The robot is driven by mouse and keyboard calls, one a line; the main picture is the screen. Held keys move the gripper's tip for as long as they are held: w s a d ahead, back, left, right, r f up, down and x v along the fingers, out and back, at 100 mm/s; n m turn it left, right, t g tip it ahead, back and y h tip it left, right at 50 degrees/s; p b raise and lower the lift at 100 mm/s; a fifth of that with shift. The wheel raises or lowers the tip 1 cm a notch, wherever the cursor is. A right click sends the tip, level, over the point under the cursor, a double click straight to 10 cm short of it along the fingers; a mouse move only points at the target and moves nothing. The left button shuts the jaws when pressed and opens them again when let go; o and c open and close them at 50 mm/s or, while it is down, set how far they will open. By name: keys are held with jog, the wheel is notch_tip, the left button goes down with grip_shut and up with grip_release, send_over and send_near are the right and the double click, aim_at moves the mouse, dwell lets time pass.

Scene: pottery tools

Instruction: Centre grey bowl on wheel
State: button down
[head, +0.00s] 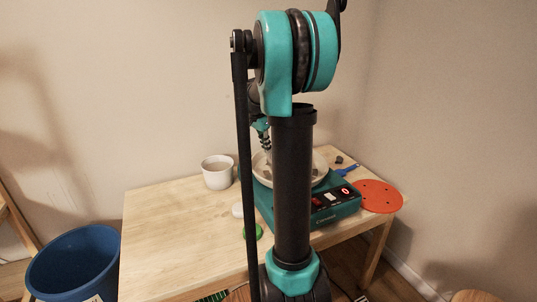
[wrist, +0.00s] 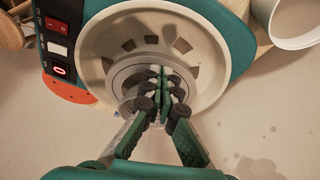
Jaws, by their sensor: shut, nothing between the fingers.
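The teal pottery wheel (head: 345,207) stands on the table with a cream pan (head: 318,173) on top. In the wrist view the pan (wrist: 95,65) has several brown marks around a grey ringed round part (wrist: 124,72). I cannot tell whether that part is the wheel head or a low bowl. A pale grey-white bowl (head: 217,173) stands upright on the table left of the wheel; it also shows in the wrist view (wrist: 295,30), cut off at the corner. My gripper (wrist: 163,77) is shut and empty over the pan's middle. My arm hides part of the wheel in the head view.
An orange-red perforated disc (head: 378,196) lies right of the wheel. A blue-handled tool (head: 348,170) lies behind it. A white round item (head: 238,210) and a green one (head: 256,231) lie at the wheel's left. The wooden table's (head: 165,225) left side is clear. A blue bin (head: 75,262) stands beside it.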

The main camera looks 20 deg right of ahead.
jog(key=w+v, duration=0.1)
jog(key=v, duration=0.4)
jog(key=w+d+r+m+g+y, duration=0.1)
jog(key=w+d+y, duration=0.15)
jog(key=d, duration=0.95)
jog(key=w+d+r+y, duration=0.1)
jog(key=w+d, duration=0.2)
jog(key=d, duration=0.8)
jog(key=f, duration=0.3)
jog(key=a+f, duration=0.1)
jog(key=f, duration=0.6)
jog(key=shift+s+a+f, duration=0.1)
jog(key=shift+s+a, duration=0.1)
jog(key=shift+a, duration=0.15)
jog(key=shift+s+a, duration=0.15)
jog(key=shift+a, duration=0.65)
jog(key=shift+s+a, duration=0.25)
jog(key=shift+a, duration=0.95)
